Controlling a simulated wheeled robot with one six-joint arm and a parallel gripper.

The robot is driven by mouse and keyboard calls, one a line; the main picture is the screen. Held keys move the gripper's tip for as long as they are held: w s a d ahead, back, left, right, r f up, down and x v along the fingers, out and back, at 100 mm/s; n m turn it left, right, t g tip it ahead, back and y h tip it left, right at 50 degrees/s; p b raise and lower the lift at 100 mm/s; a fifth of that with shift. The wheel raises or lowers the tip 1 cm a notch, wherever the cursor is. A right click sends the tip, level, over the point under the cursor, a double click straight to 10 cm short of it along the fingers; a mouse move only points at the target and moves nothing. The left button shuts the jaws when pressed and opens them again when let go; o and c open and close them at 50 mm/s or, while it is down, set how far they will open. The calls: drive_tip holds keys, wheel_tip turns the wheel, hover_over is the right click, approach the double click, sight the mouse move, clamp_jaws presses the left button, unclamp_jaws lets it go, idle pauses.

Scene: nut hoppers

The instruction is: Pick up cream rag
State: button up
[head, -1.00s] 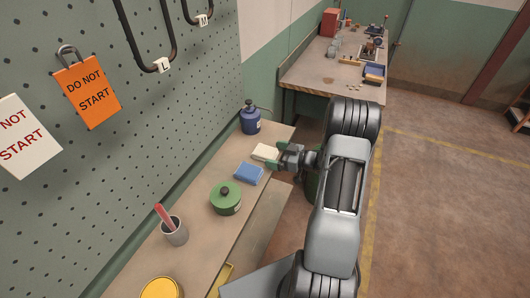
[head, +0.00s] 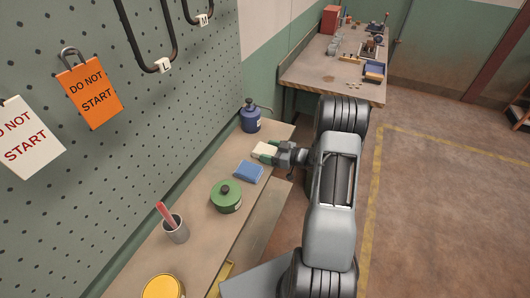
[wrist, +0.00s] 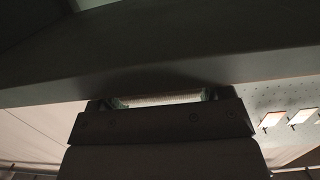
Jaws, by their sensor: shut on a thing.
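The cream rag (head: 264,150) is at the far end of the narrow shelf, between the fingers of my gripper (head: 271,152). My gripper reaches in from the right and is shut on the rag. In the wrist view a pale strip of the rag (wrist: 160,99) shows between the fingertips; the rest is hidden by the gripper body. I cannot tell whether the rag still touches the shelf.
A blue rag (head: 248,172) lies just in front of the cream rag. A blue pump bottle (head: 251,118) stands behind it. A green lidded pot (head: 226,197), a grey cup with a red stick (head: 175,230) and a yellow lid (head: 162,288) stand nearer along the shelf (head: 205,240).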

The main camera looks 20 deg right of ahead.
drive_tip(key=shift+c, duration=0.6)
drive_tip(key=shift+r, duration=0.15)
